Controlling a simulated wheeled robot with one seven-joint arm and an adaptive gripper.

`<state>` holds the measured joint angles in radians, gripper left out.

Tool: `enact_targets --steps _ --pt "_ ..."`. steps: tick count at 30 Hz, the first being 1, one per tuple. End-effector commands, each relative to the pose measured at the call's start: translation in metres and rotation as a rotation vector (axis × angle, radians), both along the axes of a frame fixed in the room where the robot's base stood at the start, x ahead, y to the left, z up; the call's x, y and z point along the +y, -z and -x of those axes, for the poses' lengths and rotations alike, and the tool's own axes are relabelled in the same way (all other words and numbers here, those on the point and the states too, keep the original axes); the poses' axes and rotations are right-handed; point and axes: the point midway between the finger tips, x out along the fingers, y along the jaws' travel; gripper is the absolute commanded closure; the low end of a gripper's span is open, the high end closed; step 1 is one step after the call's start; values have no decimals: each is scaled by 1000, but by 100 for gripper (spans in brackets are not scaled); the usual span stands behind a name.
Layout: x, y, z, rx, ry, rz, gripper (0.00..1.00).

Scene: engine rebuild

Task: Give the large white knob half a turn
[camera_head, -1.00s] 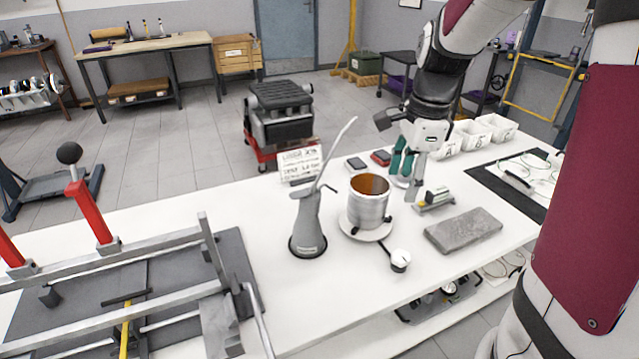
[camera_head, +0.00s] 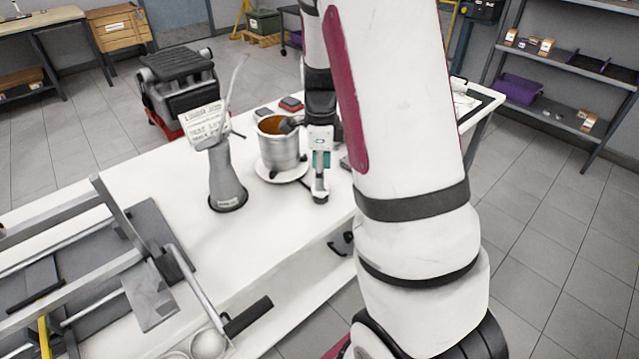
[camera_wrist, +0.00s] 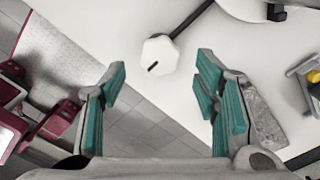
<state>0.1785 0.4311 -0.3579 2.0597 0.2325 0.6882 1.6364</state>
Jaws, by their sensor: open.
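The large white knob (camera_wrist: 159,54) shows in the wrist view as a faceted white cap with a short dark mark. A dark bar runs from it toward a white round plate (camera_wrist: 240,8) at the top. My gripper (camera_wrist: 160,78) is open, with its teal-padded fingers spread to left and right. The knob lies between and beyond the fingertips in that view, with no contact visible. In the head view my gripper (camera_head: 320,182) points down by the table's front edge, to the right of the metal pot (camera_head: 279,150).
A grey oil can (camera_head: 226,178) with a thin spout stands left of the pot. A metal frame (camera_head: 120,225) lies at the left of the table. A grey slab (camera_wrist: 262,115) is close to the right finger. Floor shows beyond the table edge.

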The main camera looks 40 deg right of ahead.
Motion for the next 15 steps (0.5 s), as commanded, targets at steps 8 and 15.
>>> enact_targets --steps 8,15 --pt "0 34 0 1 -1 -1 44" --pt "0 38 0 -1 -1 1 44"
